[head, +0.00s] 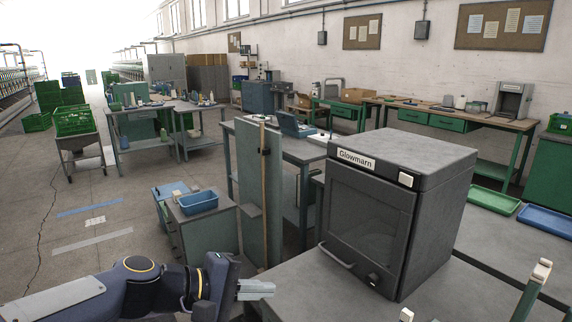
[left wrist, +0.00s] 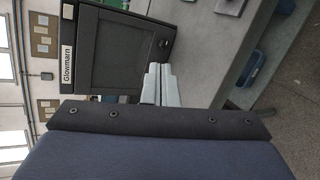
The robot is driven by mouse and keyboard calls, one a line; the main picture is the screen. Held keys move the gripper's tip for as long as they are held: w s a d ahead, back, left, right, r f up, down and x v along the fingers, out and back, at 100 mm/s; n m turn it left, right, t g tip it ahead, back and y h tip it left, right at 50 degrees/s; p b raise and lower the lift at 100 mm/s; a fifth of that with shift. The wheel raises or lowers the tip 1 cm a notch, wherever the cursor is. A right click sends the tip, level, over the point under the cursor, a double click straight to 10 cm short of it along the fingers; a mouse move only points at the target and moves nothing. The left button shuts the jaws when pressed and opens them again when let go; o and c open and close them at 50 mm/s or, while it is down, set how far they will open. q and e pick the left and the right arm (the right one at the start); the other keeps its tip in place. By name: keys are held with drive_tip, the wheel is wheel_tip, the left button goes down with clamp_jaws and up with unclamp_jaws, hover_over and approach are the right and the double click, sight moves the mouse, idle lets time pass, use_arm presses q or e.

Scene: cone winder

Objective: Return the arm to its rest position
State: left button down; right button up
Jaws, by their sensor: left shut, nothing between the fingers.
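My left arm (head: 140,289) comes in low from the left. My left gripper (head: 258,289) is shut and empty, in front of the grey table and left of the dark Glowmarn oven (head: 395,205). In the left wrist view its pale fingers (left wrist: 158,85) lie together, with the oven (left wrist: 108,50) beyond them, its door shut. I see no contact between the fingers and the oven or table.
The oven stands on a grey table (head: 305,285). Behind my gripper are a tall green panel (head: 250,190) and a cabinet with a blue bin (head: 198,202). Green (head: 494,200) and blue (head: 545,220) trays lie at right. Open floor (head: 120,220) is at left.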

use_arm(q)
drive_tip(key=s+a+f+m+y+p, duration=0.1)
drive_tip(key=s+a+f+m+y, duration=0.2)
drive_tip(key=s+a, duration=0.5)
drive_tip(key=s+a+f+m+y+p, duration=0.1)
drive_tip(key=s+a+f+m+y, duration=0.2)
drive_tip(key=s+a+f+y, duration=0.2)
drive_tip(key=s+a+f, duration=0.1)
drive_tip(key=s+a, duration=0.2)
drive_tip(key=s, duration=0.4)
drive_tip(key=shift+m, duration=0.3)
drive_tip(key=shift+s, duration=0.1)
